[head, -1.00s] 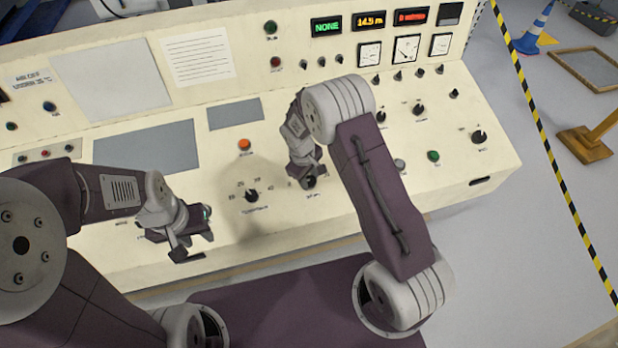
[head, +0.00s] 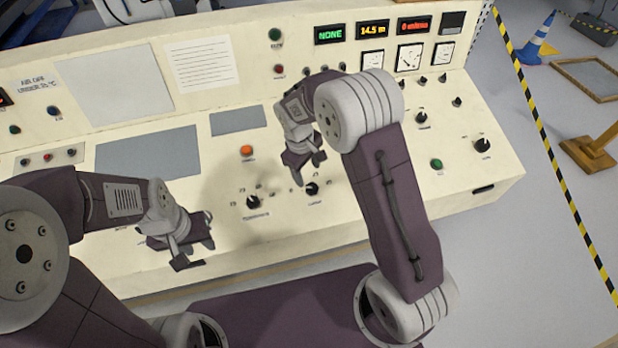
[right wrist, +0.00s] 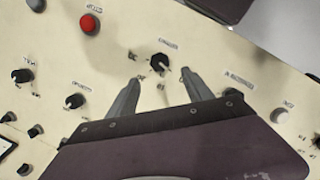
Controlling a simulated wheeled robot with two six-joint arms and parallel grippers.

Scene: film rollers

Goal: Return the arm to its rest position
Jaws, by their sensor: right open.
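My right gripper (head: 309,172) is above the cream control panel (head: 330,215), close to a black rotary knob (head: 312,188). In the right wrist view its two fingers (right wrist: 158,90) are spread with nothing between them, and the knob (right wrist: 160,62) shows just beyond the fingertips, apart from them. My left gripper (head: 196,250) hangs over the panel's front left part; nothing shows in it, and its finger gap is too small to judge.
Another black knob (head: 253,202) and an orange button (head: 246,150) lie left of my right gripper. A green button (head: 436,164) and a black knob (head: 482,145) sit to the right. Displays, including a green "NONE" screen (head: 329,34), line the back.

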